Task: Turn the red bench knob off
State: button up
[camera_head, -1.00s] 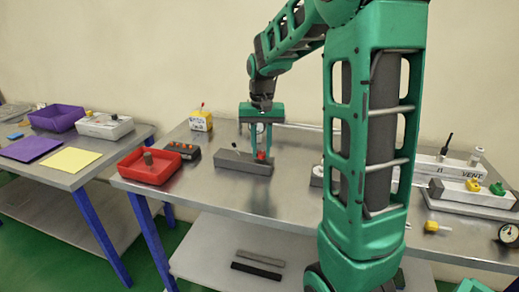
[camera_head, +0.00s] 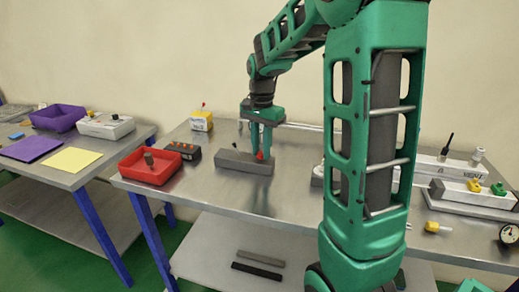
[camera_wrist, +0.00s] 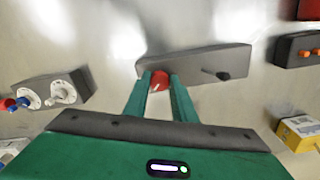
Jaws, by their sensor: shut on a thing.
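The red knob (camera_wrist: 160,78) sits on one end of a grey block (camera_wrist: 210,62) in the wrist view. In the head view it is a small red spot (camera_head: 260,156) on the right part of the grey block (camera_head: 240,167), mostly hidden by the fingers. My gripper (camera_wrist: 160,74) is shut on the knob, one green finger on each side. In the head view my gripper (camera_head: 262,151) reaches down to the block from above. A pale line shows on the knob's top, but I cannot tell its setting for sure.
A dark lever (camera_wrist: 222,75) stands on the block's other end. A dark box with orange buttons (camera_head: 187,150), a red tray (camera_head: 133,170) and a yellow box (camera_head: 201,121) lie left in the head view. A grey unit with white dials (camera_wrist: 48,93) is on the other side.

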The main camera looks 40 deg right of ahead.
aim_at(259, 153)
jog(key=shift+w+a+r, duration=0.1)
jog(key=shift+w+a, duration=0.1)
jog(key=shift+w, duration=0.05)
jog(key=o, duration=1.1)
jog(key=shift+c, duration=0.2)
jog(key=shift+s, duration=0.1)
jog(key=shift+d, duration=0.1)
notch_tip(259, 153, up, 11)
jog(key=shift+f, duration=0.2)
